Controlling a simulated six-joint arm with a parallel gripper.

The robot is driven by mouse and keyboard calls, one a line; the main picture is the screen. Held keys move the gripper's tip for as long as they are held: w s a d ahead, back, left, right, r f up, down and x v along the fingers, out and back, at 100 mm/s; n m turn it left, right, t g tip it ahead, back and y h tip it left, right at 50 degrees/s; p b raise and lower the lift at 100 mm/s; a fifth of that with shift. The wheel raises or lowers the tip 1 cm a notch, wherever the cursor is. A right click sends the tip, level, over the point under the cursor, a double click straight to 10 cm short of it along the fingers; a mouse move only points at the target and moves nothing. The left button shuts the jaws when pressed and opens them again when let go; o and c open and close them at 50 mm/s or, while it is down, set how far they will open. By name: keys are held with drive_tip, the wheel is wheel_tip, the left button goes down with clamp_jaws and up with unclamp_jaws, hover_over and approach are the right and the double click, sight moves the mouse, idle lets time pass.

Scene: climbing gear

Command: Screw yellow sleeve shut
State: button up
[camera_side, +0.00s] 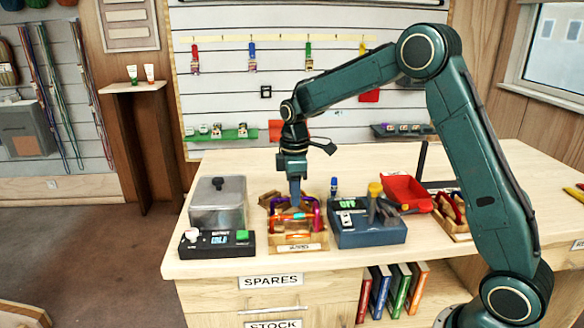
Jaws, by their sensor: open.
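My gripper (295,192) points down over a small wooden tray (300,247) at the middle of the bench. It is open, and its fingertips are close to the coloured carabiners (296,217) in the tray, purple and orange among them. I cannot tell whether it touches any of them. No yellow sleeve can be made out for certain at this size. A yellow cap (375,188) stands on top of a post on the blue device (365,236) just right of the tray.
A grey metal box (218,205) and a black unit with a display (216,246) stand left of the tray. A red bin (405,192) and another wooden tray (452,222) lie to the right. A small blue item (334,186) stands behind. The bench's far left is clear.

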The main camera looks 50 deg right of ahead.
drive_tip(key=shift+w+d, duration=0.2)
drive_tip(key=shift+d, duration=0.1)
drive_tip(key=shift+f, duration=1.45)
drive_tip(key=shift+a, duration=0.1)
idle(0.5)
drive_tip(key=shift+s+a, duration=0.55)
drive_tip(key=shift+s, duration=0.05)
drive_tip(key=shift+r, duration=0.15)
drive_tip(key=shift+d+r, duration=0.25)
drive_tip(key=shift+r, duration=1.05)
drive_tip(key=shift+w+d, duration=0.75)
drive_tip(key=shift+d, duration=0.05)
idle(0.5)
drive_tip(key=shift+f, duration=1.4)
idle(0.5)
